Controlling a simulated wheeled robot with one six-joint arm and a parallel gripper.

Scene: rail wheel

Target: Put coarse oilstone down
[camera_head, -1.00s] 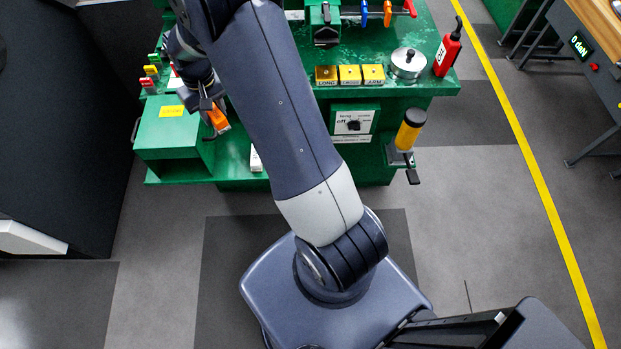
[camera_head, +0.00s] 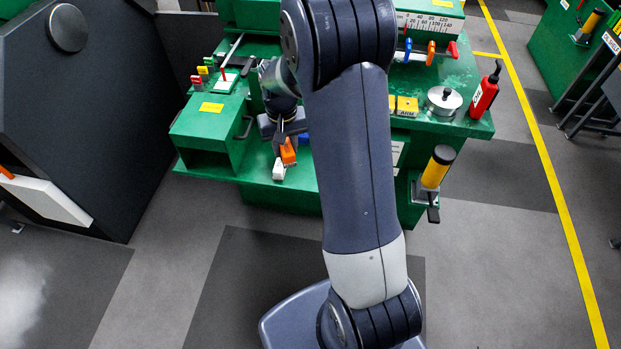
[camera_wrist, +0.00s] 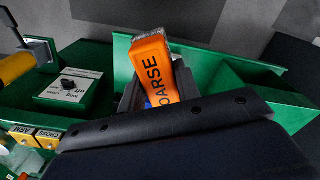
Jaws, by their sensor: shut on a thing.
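The coarse oilstone is an orange block (camera_head: 288,151) in the head view. It is held in my gripper (camera_head: 284,132), over the low green shelf at the front of the bench. In the wrist view the oilstone (camera_wrist: 154,70) shows dark lettering, partly covered, ending in "OARSE", and a grey far end. My gripper (camera_wrist: 150,100) is shut on it, with its fingers mostly hidden behind the dark bracket. I cannot tell whether the oilstone touches the shelf.
A small white block (camera_head: 279,170) is on the green shelf (camera_head: 255,178), just below the oilstone in the picture. A green open box (camera_head: 205,145) stands to the left. A yellow cylinder with a black cap (camera_head: 437,168) sticks out at the right. Yellow blocks and a red bottle (camera_head: 484,92) stand on the bench top.

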